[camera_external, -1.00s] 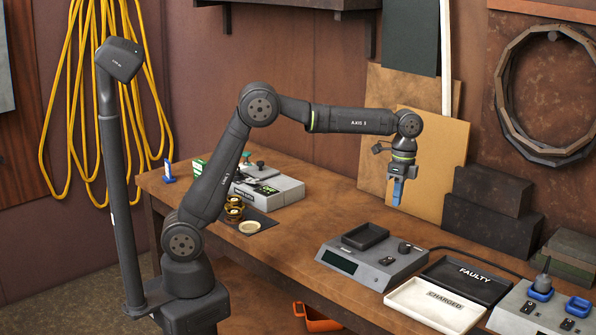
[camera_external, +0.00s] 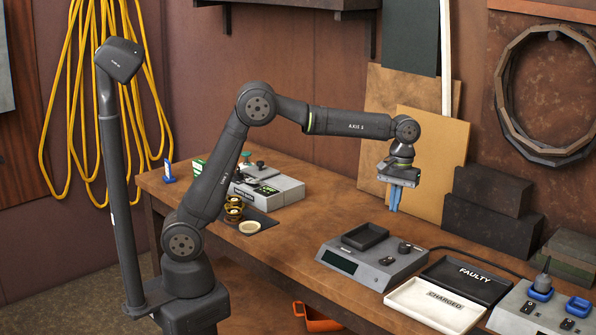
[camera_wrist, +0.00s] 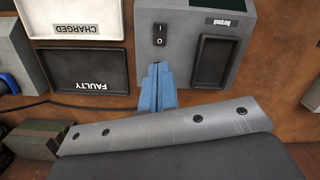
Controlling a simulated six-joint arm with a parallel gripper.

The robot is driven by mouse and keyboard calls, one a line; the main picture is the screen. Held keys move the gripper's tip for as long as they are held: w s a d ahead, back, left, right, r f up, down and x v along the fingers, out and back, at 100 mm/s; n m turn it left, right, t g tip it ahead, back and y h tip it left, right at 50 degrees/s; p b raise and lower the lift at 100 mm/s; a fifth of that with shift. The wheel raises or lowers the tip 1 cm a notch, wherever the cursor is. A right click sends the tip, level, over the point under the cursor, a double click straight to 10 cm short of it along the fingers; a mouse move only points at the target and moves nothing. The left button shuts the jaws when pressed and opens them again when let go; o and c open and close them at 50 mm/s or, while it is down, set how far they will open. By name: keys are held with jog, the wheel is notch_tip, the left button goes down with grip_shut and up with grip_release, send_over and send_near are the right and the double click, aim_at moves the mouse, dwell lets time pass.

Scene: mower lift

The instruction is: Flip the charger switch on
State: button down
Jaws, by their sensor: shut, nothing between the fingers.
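A grey unit (camera_external: 372,285) with a black tray recess stands on the bench. A dark rocker switch (camera_external: 386,261) is on its top, right of the recess. In the wrist view the switch (camera_wrist: 160,34) shows I and O marks; which side is pressed I cannot tell. A second grey unit (camera_external: 515,312) at the right edge bears blue sockets and small dark switches (camera_external: 527,307). I cannot tell which unit is the charger. My gripper (camera_external: 394,209) is shut and empty, blue fingers pointing down, above the bench behind the first unit. In the wrist view its tips (camera_wrist: 158,68) appear just below the switch.
A black FAULTY tray (camera_external: 462,294) and a white CHARGED tray (camera_external: 407,304) lie between the two units. Dark blocks (camera_external: 490,225) stand behind at the right. A cable (camera_external: 470,251) runs along the bench.

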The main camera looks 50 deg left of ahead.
aim_at(384, 262)
jog(key=n, duration=0.9)
jog(key=s+f+n, duration=0.1)
jog(key=n, duration=0.4)
jog(key=shift+f, duration=0.1)
jog(key=f, duration=0.4)
jog(key=s+f, duration=0.1)
jog(key=f, duration=0.8)
jog(key=shift+s+f, duration=0.3)
jog(key=shift+f, duration=0.1)
